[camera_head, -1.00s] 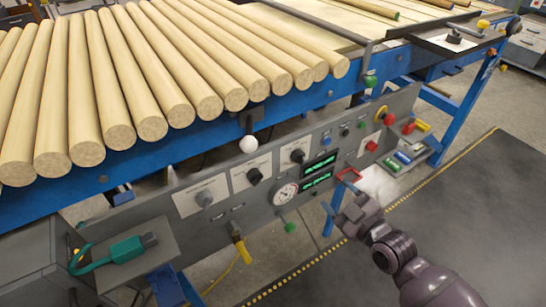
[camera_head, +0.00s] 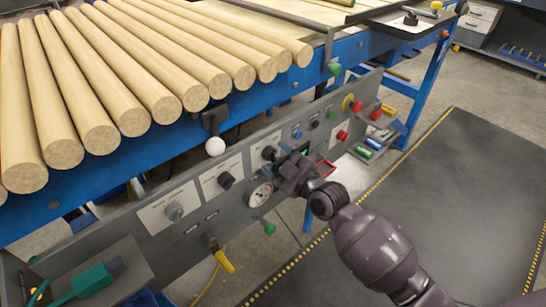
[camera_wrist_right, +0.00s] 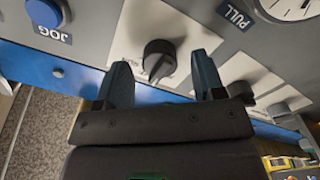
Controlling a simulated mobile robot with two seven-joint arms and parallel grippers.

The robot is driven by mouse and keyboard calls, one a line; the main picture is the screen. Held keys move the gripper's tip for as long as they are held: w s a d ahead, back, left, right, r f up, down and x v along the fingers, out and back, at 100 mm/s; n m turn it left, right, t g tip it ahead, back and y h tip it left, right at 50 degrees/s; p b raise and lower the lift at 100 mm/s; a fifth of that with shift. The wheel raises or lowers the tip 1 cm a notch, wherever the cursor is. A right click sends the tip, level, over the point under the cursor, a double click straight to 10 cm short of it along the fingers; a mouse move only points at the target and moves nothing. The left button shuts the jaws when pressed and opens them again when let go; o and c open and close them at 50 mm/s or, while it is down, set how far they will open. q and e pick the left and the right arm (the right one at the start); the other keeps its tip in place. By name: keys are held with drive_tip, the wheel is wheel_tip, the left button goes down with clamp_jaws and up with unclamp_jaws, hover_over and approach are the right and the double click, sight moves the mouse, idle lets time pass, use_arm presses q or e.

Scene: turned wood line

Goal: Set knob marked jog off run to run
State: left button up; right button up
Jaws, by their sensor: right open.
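A row of three rotary knobs sits on the grey control panel: a grey one (camera_head: 174,211), a dark middle one (camera_head: 226,181) and a dark right one (camera_head: 270,153). Their markings are too small to read in the head view. My right gripper (camera_head: 277,160) is at the right knob, its fingers open. In the right wrist view a black knob (camera_wrist_right: 159,57) with a pointer line, on a white plate, shows between the spread fingertips, apart from both. The plate's lettering is not legible. My left gripper is not in view.
A gauge (camera_head: 261,194) lies below the knobs; my right gripper partly covers the green displays. A blue button (camera_wrist_right: 58,73) and a JOG label (camera_wrist_right: 52,34) are close by. A white ball-topped lever (camera_head: 215,146) stands out above the panel, below the wooden rods (camera_head: 150,85).

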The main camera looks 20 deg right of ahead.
drive_tip(key=shift+w+a, duration=0.2)
drive_tip(key=shift+w, duration=0.35)
drive_tip(key=shift+c, duration=0.3)
drive_tip(key=c, duration=0.9)
drive_tip(key=shift+o, duration=0.2)
